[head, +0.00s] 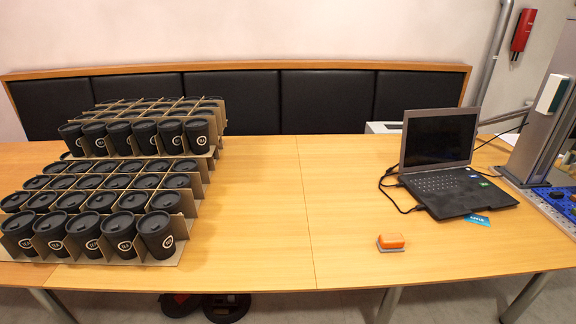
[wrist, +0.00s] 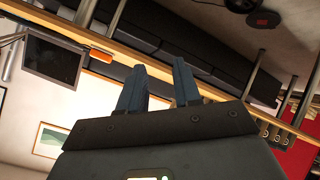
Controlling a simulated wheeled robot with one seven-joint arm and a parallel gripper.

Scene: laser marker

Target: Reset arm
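My gripper (wrist: 158,75) shows in the wrist view with its two dark blue-grey fingers apart. It is open, with nothing between the fingertips. The wrist view is strongly tilted and looks across the room, with the wooden table edge and dark panels behind the fingers. My arm and gripper do not show in the head view.
The wooden table (head: 262,220) holds black lidded cups (head: 158,234) in cardboard dividers at left, and an open laptop (head: 440,150) and small orange box (head: 391,241) at right. A grey marker machine (head: 540,130) stands far right. The table middle is clear.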

